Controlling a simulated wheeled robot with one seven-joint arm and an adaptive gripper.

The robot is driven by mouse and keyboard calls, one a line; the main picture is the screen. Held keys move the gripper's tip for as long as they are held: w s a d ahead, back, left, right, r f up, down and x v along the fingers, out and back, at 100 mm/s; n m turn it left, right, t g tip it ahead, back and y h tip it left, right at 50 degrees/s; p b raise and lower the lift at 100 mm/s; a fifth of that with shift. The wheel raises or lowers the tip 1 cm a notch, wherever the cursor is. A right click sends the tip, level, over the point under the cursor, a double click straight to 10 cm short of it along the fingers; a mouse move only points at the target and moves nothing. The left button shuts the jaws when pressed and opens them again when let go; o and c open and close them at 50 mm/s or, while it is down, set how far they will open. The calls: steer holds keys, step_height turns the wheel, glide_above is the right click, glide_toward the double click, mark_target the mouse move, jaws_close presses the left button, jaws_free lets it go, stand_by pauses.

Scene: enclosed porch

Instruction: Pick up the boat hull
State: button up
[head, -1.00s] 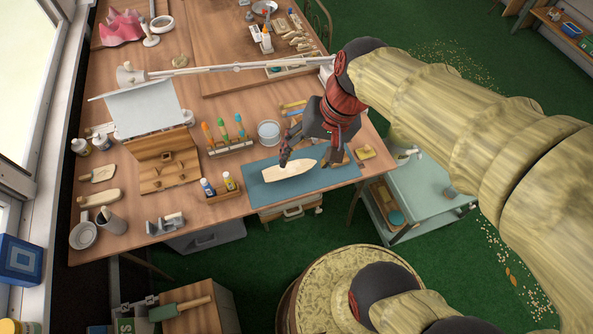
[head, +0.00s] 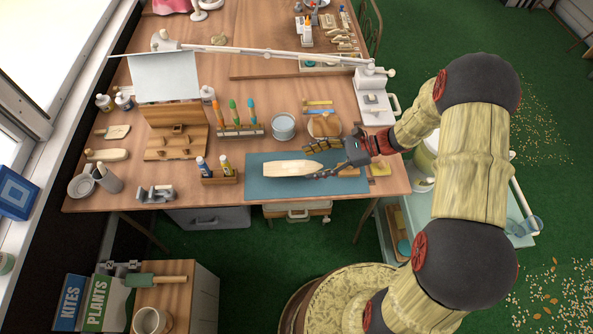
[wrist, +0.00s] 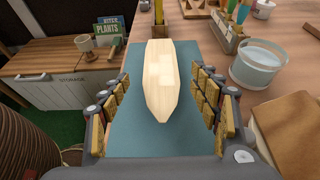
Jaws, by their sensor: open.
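The boat hull (head: 288,168) is a pale wooden piece with one pointed end, lying on a blue-grey mat (head: 262,190) near the table's front edge. In the wrist view the hull (wrist: 172,75) lies straight ahead, its pointed end toward me, between my spread fingers. My gripper (head: 318,160) is open, with gold-padded fingers, just right of the hull in the head view. The fingers also show on both sides in the wrist view (wrist: 160,105). I see no contact with the hull; part of its right end is hidden by a finger in the head view.
A small paint-bottle rack (head: 221,178) stands just left of the mat. A clear tub (head: 283,127) and a brown block (wrist: 291,132) are behind and beside my gripper. A white lamp arm (head: 270,52) spans the table.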

mark_target(291, 167)
steer(key=b+x, duration=0.3)
steer(key=x, duration=0.4)
steer(key=shift+a+f, duration=0.25)
steer(key=shift+a, duration=0.05)
steer(key=c, duration=0.3)
steer(key=c, duration=0.8)
steer(key=shift+c, duration=0.5)
